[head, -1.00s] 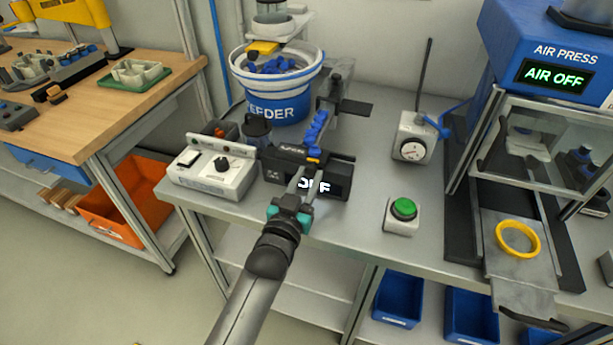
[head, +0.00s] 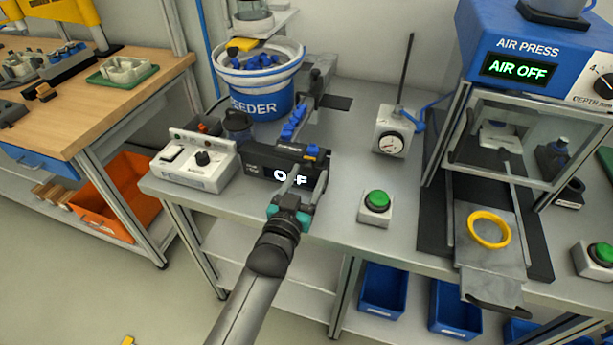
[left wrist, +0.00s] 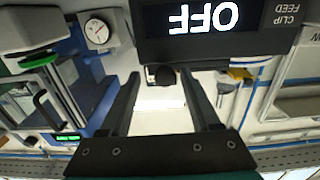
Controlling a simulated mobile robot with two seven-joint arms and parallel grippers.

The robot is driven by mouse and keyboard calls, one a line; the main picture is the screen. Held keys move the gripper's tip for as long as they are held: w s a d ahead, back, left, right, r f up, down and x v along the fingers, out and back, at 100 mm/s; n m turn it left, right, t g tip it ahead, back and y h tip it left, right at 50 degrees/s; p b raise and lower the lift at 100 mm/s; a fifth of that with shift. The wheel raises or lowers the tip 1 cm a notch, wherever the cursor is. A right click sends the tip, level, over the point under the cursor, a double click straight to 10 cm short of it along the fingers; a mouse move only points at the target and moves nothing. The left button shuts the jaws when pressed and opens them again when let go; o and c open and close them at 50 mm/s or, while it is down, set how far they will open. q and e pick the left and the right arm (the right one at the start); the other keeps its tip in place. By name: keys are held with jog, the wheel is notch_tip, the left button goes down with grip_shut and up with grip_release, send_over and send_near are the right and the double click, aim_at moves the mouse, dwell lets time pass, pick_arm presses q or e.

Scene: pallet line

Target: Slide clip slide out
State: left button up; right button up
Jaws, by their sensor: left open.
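The clip feed unit (head: 262,168) is a dark box with a lit OFF display, standing on the grey bench. A blue clip (head: 312,151) sits on top near its right end. My left gripper (head: 308,176) is open and empty at the front right of the unit, with its fingers pointing at it. My right gripper is not in view.
A line of blue clips (head: 295,120) runs back toward the blue feeder bowl (head: 260,105). A grey control box (head: 195,168) stands left. A green button (head: 377,202), a dial gauge (head: 391,144) and the air press (head: 525,65) with a yellow ring (head: 489,230) stand right.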

pick_arm(q)
jog(key=shift+a, duration=0.1)
jog(key=shift+s, duration=0.2)
jog(key=p+v, duration=0.2)
jog(key=v, duration=1.2)
jog(key=shift+s, duration=0.4)
jog(key=shift+a, duration=0.15)
jog(key=s+a+f+g+y, duration=0.1)
jog(key=s+a+f+g, duration=0.3)
jog(key=f, duration=0.9)
jog(key=s+a+f+g+y, duration=0.15)
jog(key=s+f+g, duration=0.3)
jog(key=f, duration=0.85)
jog(key=s+a+f+g+y, duration=0.1)
jog(key=s+a+f+g, duration=0.1)
jog(key=s+f, duration=0.3)
jog(key=s+a+f+g+y+b, duration=0.1)
jog(key=s+a+f+g, duration=0.2)
jog(key=s, duration=0.8)
jog(key=s+a+f+n+g+y, duration=0.1)
jog(key=s+a+f+g, duration=0.1)
jog(key=s+f, duration=0.5)
jog(key=shift+s+a+f+g, duration=0.35)
jog(key=shift+s+a, duration=0.4)
jog(key=shift+s, duration=0.25)
